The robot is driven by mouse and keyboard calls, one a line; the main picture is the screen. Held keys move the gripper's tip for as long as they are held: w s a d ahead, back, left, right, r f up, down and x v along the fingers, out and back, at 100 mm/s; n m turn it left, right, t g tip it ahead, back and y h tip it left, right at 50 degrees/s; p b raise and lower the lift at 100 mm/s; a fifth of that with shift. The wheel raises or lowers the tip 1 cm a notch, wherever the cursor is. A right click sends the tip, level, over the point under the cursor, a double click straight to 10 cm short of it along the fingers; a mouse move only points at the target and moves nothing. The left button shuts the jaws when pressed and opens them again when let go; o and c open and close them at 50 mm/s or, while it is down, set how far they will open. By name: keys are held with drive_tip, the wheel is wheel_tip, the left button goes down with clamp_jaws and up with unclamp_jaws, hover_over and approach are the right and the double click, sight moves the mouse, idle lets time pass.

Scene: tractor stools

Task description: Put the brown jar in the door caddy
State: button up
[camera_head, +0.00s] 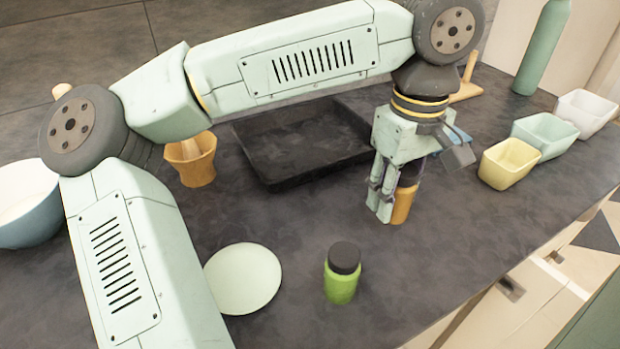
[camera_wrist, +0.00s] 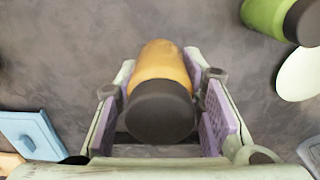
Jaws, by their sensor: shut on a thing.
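The brown jar (camera_head: 402,206), orange-brown with a black lid, is in my gripper (camera_head: 390,208) at the middle right of the counter. In the wrist view the jar (camera_wrist: 162,64) sits between the two purple-padded fingers of my gripper (camera_wrist: 163,84), lid toward the camera. My gripper is shut on it from above. The jar looks upright, with its base at or just above the counter; I cannot tell which. I cannot make out a door caddy in either view.
A green jar with a black lid (camera_head: 342,275) stands in front of my gripper, beside a pale plate (camera_head: 243,279). A black tray (camera_head: 262,165) lies behind. Yellow (camera_head: 508,164), mint and white tubs line the right. A mortar (camera_head: 191,160) stands left. Cabinet fronts (camera_head: 530,300) are below the counter's edge.

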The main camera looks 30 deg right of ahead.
hover_over(309, 209)
drive_tip(key=shift+s+f+b, duration=0.15)
drive_tip(key=shift+f+b, duration=0.15)
drive_tip(key=shift+f, duration=0.35)
drive_tip(key=shift+f+b, duration=1.25)
drive_tip(key=shift+f, duration=0.5)
drive_tip(key=shift+f, duration=0.25)
drive_tip(key=o, duration=1.2)
drive_tip(key=shift+r, duration=0.1)
